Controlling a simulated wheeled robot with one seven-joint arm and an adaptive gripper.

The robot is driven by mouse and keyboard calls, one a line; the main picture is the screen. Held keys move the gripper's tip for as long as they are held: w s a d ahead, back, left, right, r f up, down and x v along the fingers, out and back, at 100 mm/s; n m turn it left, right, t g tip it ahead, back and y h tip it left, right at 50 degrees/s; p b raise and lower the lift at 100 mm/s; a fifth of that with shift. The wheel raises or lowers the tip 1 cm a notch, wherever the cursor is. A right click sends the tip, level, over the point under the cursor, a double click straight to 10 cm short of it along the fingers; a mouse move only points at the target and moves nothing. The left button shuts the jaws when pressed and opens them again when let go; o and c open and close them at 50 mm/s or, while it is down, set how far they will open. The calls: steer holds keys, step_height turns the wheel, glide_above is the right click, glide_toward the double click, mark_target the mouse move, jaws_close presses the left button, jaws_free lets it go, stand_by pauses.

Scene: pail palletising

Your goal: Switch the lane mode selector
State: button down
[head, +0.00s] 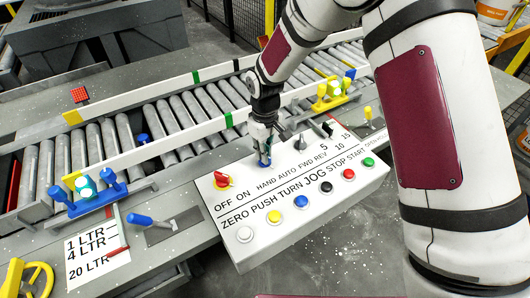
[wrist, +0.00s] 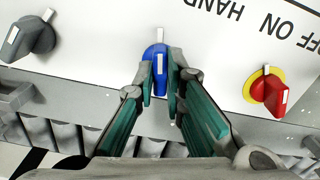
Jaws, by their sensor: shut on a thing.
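A white control panel (head: 290,200) carries a row of selector knobs above a row of push buttons. The blue selector knob (head: 265,162) stands at the HAND AUTO labels. It also shows in the wrist view (wrist: 154,51), its white pointer mark toward the top of that picture. My gripper (head: 263,146) is shut on the blue knob, one green-padded finger on each side of it. The fingers hide part of the knob's lower body in the wrist view (wrist: 160,78).
A red selector on a yellow base (head: 223,181) and a grey selector (head: 300,142) flank the blue one closely. A black knob (head: 327,129) stands farther right. Several coloured buttons line the panel's front. Roller conveyor (head: 150,125) with white rails lies behind.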

steer(key=shift+n+b, duration=0.6)
steer(key=shift+n, duration=1.5)
steer(key=c, duration=1.7)
jaws_free()
steer(key=shift+o, duration=0.2)
step_height(320, 180, up, 12)
